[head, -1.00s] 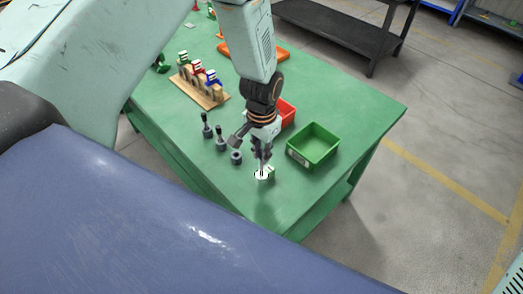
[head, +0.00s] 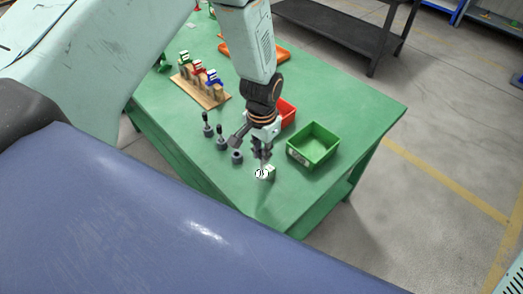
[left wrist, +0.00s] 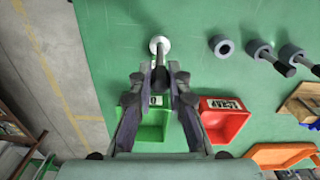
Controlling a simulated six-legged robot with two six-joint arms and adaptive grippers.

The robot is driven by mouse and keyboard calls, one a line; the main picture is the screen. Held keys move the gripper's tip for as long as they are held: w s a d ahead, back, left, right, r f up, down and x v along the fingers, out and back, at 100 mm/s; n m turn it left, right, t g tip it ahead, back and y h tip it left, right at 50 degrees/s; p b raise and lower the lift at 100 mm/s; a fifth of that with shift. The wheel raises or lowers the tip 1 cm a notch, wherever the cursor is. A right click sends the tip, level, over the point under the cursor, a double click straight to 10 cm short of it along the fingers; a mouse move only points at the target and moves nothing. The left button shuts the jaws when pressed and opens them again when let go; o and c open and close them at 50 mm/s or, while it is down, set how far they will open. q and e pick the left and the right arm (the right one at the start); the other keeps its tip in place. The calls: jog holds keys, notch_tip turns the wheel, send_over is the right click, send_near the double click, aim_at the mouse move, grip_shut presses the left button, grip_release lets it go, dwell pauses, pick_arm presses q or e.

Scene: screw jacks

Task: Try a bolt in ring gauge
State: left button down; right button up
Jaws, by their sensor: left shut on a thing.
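My left gripper (head: 262,156) points down over the near part of the green table, fingers shut on a slim grey bolt. In the left wrist view the bolt (left wrist: 160,66) shows between the fingertips (left wrist: 161,76). Its far end meets the small white ring gauge (left wrist: 159,44) on the tabletop; I cannot tell whether it is inside the hole. In the head view the ring gauge (head: 263,174) sits right below the fingers, partly hidden. Two dark bolts (head: 206,119) (head: 220,131) stand in grey holders. A third holder (head: 237,158) looks empty. My right gripper is not in view.
A green bin (head: 313,145) stands right of the gripper, and a red bin (head: 287,112) is partly hidden behind the arm. A wooden stand (head: 203,93) with coloured pieces is farther back. The green table's (head: 290,215) near corner is clear.

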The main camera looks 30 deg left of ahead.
pick_arm(q)
jog(key=shift+f, duration=0.2)
jog(key=shift+w+f, duration=0.1)
jog(key=shift+f, duration=0.25)
jog(key=shift+f+b, duration=0.1)
jog(key=shift+b, duration=0.25)
jog(key=shift+f, duration=0.2)
jog(key=shift+f, duration=0.1)
jog(key=shift+f+b, duration=0.35)
jog(key=shift+b, duration=0.05)
jog(key=shift+f+b, duration=0.45)
jog(key=shift+f, duration=0.3)
jog(key=shift+r, duration=0.1)
